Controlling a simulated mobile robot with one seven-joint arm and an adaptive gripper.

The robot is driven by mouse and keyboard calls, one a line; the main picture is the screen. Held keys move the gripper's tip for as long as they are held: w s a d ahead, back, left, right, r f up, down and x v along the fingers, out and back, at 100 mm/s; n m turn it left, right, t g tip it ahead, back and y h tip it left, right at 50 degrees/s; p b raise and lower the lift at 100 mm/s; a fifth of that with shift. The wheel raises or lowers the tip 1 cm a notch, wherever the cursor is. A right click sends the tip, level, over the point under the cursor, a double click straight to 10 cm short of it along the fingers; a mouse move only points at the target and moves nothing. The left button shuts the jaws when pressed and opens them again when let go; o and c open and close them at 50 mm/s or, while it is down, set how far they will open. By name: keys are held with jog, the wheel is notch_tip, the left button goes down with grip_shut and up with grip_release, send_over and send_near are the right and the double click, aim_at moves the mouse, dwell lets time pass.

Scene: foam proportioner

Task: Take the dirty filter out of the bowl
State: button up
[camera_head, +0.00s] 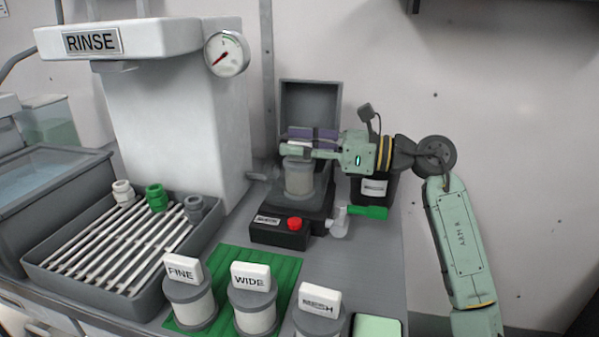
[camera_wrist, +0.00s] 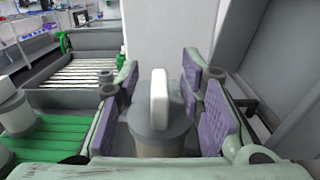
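The filter (camera_head: 299,180) is a beige cylinder with a grey cap and a white upright tab. It stands upright in the grey housing with the raised lid (camera_head: 311,103); its lower end is hidden, and I cannot make out the bowl's wall clearly. My gripper (camera_head: 312,140) is at the top of the filter, reaching in from the right. In the wrist view, its purple-padded fingers (camera_wrist: 160,75) stand apart on either side of the filter's white tab (camera_wrist: 159,100) and grey cap (camera_wrist: 155,132). A gap shows on both sides of the tab, so the gripper is open.
A slatted tray (camera_head: 60,290) and RINSE station (camera_head: 180,130) are left. A red button (camera_head: 294,223) and green-handled valve (camera_head: 368,211) sit close by.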

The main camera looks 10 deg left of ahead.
jog(key=shift+c, duration=0.6)
grip_shut()
